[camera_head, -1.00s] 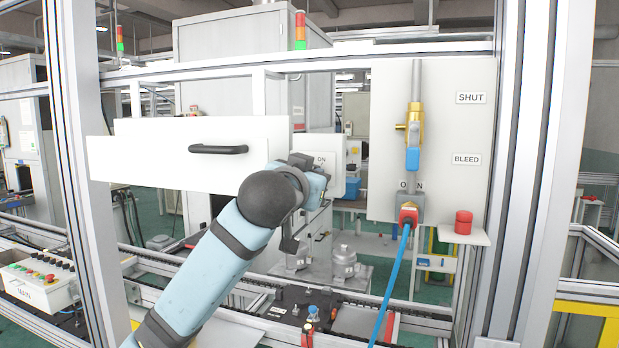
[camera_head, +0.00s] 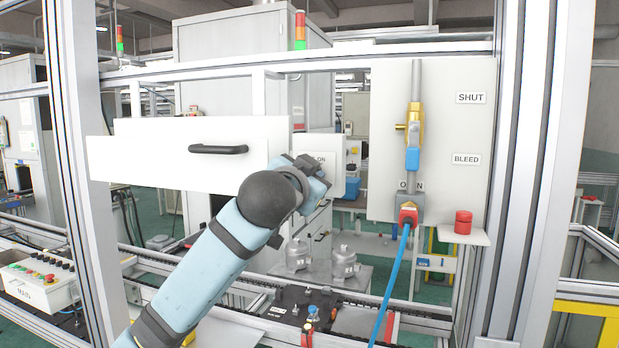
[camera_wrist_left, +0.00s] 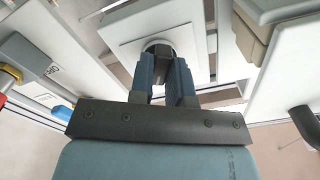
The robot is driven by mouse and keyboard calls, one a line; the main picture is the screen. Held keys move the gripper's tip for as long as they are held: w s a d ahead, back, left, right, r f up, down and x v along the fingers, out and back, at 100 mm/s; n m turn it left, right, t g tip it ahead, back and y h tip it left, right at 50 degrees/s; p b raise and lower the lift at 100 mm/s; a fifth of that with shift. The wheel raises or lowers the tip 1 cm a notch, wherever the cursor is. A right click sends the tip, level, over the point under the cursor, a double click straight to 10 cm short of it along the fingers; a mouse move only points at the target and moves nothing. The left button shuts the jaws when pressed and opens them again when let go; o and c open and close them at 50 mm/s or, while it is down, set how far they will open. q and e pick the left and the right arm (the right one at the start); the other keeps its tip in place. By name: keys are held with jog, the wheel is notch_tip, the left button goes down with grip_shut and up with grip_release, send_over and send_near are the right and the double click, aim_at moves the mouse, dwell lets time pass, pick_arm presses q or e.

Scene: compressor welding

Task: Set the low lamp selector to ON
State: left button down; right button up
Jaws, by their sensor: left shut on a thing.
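A small pale panel (camera_head: 338,180) with a label ending in "ON" stands behind my left gripper (camera_head: 318,172). The gripper's body hides most of the panel's middle in the head view. In the left wrist view the panel is a white plate (camera_wrist_left: 193,22), and a round selector (camera_wrist_left: 158,43) with a pale rim stands at its middle. My left gripper (camera_wrist_left: 167,62) has its two fingers closed on the selector. The fingers cover most of it, so I cannot tell which way it points. My right gripper is in neither view.
A white drawer front with a black handle (camera_head: 218,149) is just left of the gripper. Aluminium posts frame both sides.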

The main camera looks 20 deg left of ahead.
pick_arm(q)
jog(key=c, duration=1.1)
grip_release()
jog(key=shift+s, duration=0.15)
jog(key=s+b, duration=0.2)
jog(key=s, duration=0.4)
jog(key=s+b, duration=0.1)
jog(key=s, duration=0.6)
jog(key=shift+s+a+b, duration=0.2)
jog(key=shift+s+b, duration=0.1)
jog(key=shift+b, duration=0.1)
